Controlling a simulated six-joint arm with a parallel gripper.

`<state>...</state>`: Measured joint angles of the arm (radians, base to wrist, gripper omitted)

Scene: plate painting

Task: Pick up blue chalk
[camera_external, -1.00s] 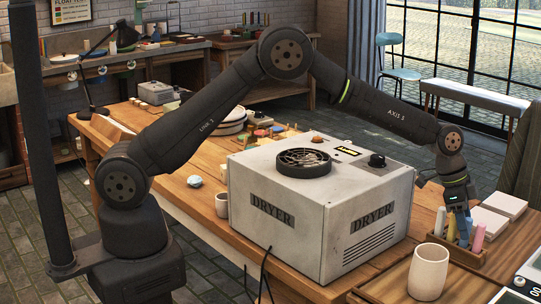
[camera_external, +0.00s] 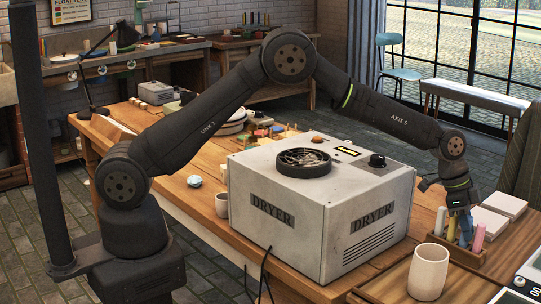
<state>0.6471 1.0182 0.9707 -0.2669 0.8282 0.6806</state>
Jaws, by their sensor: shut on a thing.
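My gripper (camera_external: 464,212) points down over the wooden chalk holder (camera_external: 462,257) at the right, behind the beige cup. It is shut on the blue chalk (camera_external: 466,232), which stands upright among the other sticks in the holder. The fingertips are small and dark here, and the upper part of the chalk is hidden between them. A pink chalk (camera_external: 479,238) stands just to the right. A yellow chalk (camera_external: 452,226) and a pale green chalk (camera_external: 440,221) stand to the left.
The grey dryer box (camera_external: 322,215) fills the middle of the table, left of the holder. A beige cup (camera_external: 428,272) stands in front of the holder. White square tiles (camera_external: 503,204) lie behind it to the right.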

